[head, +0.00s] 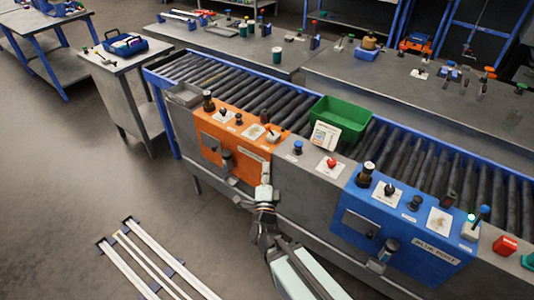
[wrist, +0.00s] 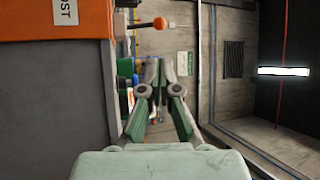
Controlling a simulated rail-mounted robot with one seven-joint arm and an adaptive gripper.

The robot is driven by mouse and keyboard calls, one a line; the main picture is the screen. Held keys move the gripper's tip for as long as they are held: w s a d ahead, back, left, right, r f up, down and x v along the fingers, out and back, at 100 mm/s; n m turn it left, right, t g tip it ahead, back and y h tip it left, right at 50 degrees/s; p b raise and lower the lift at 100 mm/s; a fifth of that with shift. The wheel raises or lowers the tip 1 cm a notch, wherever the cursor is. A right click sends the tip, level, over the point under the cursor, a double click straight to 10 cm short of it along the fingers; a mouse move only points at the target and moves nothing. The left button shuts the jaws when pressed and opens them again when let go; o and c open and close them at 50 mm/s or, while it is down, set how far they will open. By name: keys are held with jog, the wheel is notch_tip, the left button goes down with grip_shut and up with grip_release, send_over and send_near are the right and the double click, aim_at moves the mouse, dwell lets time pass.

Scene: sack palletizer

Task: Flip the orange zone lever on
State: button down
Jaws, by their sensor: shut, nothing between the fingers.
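The orange zone lever (head: 273,134) is a small orange-knobbed stick on a pale base at the right end of the orange post panel (head: 228,143). My gripper (head: 266,168) is in front of the orange panel's right end, below the lever in the picture. In the wrist view my gripper (wrist: 160,66) has its fingers together and empty, apart from the knob. I cannot tell the lever's setting.
The blue post panel (head: 405,225) stands to the right, with a blue-knobbed lever (head: 484,210) and a green light. A green bin (head: 340,119) sits on the roller conveyor (head: 225,82) behind. Grey console with a red button (head: 331,163) lies between the panels. Rails (head: 150,262) lie on the floor.

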jog(key=shift+w+b, duration=1.05)
jog(key=shift+b, duration=1.2)
jog(key=p, duration=0.2)
send_near(270, 131)
jog(key=w+r, duration=0.3)
jog(key=w, duration=0.2)
jog(key=shift+w+a+r, duration=0.15)
jog(key=shift+a+r, duration=0.15)
jog(key=shift+a, duration=0.15)
